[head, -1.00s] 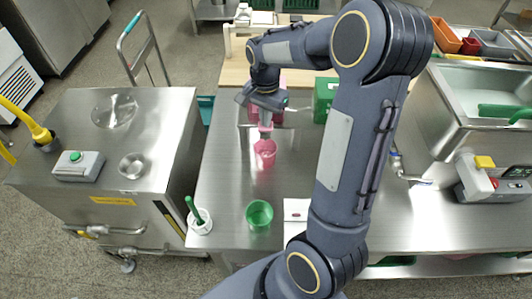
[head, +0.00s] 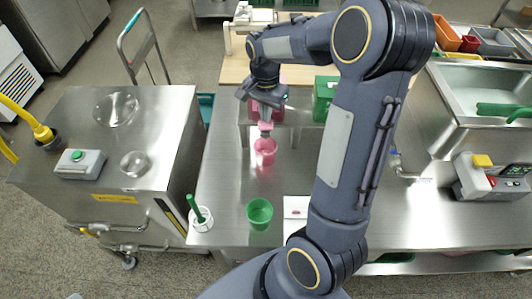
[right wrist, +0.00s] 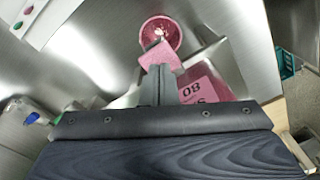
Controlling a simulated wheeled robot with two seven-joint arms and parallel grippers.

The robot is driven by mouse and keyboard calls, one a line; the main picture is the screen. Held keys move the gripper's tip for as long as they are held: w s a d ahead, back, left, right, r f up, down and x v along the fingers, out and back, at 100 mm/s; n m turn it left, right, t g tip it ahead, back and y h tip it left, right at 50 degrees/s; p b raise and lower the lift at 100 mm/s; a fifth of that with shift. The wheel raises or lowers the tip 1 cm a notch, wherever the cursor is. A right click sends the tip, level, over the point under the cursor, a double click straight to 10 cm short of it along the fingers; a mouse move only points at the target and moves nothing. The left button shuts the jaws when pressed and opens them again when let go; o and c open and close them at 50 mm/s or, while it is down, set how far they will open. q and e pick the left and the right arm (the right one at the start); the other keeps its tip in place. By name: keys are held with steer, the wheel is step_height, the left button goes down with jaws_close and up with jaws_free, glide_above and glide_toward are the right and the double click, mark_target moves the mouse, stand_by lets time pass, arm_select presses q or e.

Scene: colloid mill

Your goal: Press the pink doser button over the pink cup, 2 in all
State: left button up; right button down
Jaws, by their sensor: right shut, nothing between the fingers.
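The pink cup (head: 265,147) stands on the steel table below the pink doser (head: 276,112). In the right wrist view the cup (right wrist: 160,35) is seen from above, with small pink bits inside. The doser's pink box (right wrist: 203,86) with dark lettering shows there beside my fingers. My left gripper is not in view.
A green cup (head: 260,212) and a white card (head: 296,208) are at the table's front. A green doser (head: 324,92) stands right of the pink one. A white holder with a green stick (head: 199,214) is at left. Open tabletop lies left of the pink cup.

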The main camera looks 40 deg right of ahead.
steer(key=shift+f+b, duration=0.95)
steer(key=shift+f, duration=0.5)
steer(key=shift+r, duration=0.25)
steer(key=shift+r+p, duration=1.25)
steer(key=shift+r, duration=0.1)
step_height(320, 180, up, 6)
steer(key=p, duration=0.5)
